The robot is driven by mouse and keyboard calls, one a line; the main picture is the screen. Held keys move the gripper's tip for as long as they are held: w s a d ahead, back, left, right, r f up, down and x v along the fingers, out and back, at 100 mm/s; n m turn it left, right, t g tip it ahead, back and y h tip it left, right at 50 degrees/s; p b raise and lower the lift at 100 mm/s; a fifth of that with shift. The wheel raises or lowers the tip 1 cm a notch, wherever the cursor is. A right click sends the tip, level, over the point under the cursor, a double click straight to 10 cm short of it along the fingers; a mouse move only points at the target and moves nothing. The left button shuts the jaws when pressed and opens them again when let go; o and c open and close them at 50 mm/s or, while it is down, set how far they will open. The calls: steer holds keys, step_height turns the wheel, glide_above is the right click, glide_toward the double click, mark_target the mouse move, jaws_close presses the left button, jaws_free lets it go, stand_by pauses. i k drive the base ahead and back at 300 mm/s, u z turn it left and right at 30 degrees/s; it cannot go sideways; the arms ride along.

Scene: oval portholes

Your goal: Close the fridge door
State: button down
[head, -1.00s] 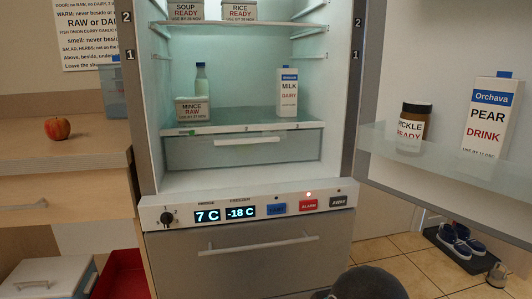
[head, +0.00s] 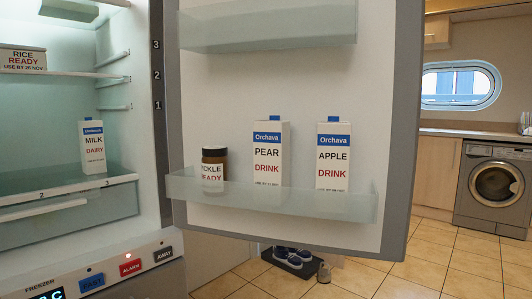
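The fridge door (head: 285,90) stands wide open on the right of the fridge, with its inner side facing me. Its lower shelf (head: 275,202) holds a pickle jar (head: 214,168), a pear drink carton (head: 268,155) and an apple drink carton (head: 333,160). The door's free edge (head: 404,130) is on its right side. The red alarm button (head: 130,267) is on the panel below. My gripper is not in view.
A washing machine (head: 492,188) stands under a counter at the far right, below an oval porthole (head: 460,86). Shoes on a dark mat (head: 292,262) lie on the floor beneath the door. The tiled floor (head: 430,265) right of the door is clear.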

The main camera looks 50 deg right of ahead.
mark_target(374, 84)
steer(key=u, duration=1.4)
steer(key=k, duration=1.85)
steer(key=z, duration=1.45)
